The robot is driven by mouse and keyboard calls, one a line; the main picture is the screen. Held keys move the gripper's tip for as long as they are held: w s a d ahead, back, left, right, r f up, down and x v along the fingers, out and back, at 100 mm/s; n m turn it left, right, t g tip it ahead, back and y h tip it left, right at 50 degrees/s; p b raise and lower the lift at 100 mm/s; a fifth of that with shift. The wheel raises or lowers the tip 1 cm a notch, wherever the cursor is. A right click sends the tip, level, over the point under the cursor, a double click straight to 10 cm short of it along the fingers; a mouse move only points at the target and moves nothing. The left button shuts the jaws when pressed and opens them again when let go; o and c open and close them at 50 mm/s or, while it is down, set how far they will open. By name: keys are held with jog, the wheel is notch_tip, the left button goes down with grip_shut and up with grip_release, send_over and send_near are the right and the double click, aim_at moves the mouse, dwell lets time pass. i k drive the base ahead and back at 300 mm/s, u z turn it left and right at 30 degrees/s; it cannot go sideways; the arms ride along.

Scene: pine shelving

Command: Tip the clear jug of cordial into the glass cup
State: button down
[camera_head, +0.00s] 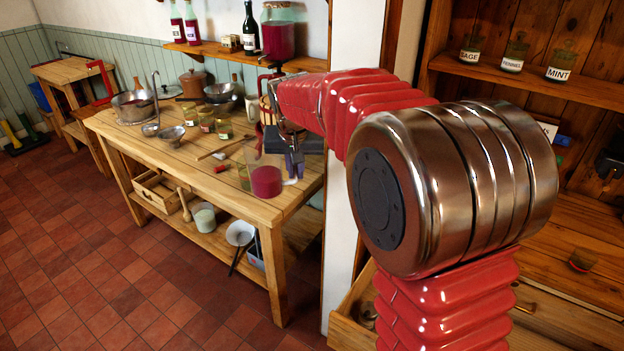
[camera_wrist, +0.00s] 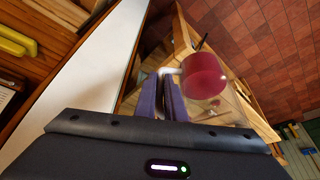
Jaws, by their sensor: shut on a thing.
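The clear jug (camera_head: 265,182) holds dark red cordial and looks about upright at the near right end of the pine table. My gripper (camera_head: 292,163), with purple fingers, is at the jug's right side. In the wrist view the fingers (camera_wrist: 163,97) are shut on the jug's pale handle, and the jug (camera_wrist: 203,76) shows just beyond the fingertips. I cannot tell whether the jug's base touches the table. A small glass vessel (camera_head: 244,177) shows partly behind the jug; I cannot tell whether it is the glass cup.
The table (camera_head: 179,158) also bears a metal pot (camera_head: 134,108), several small jars (camera_head: 224,129) and a wooden spoon (camera_head: 211,153). A dark flat block (camera_head: 306,139) lies behind my gripper. A white wall post (camera_head: 346,210) and a spice shelf (camera_head: 530,81) stand to the right.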

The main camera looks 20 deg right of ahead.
aim_at(581, 260)
jog(key=k, duration=1.35)
jog(key=z, duration=0.25)
jog(key=i, duration=0.8)
jog(key=u, duration=0.1)
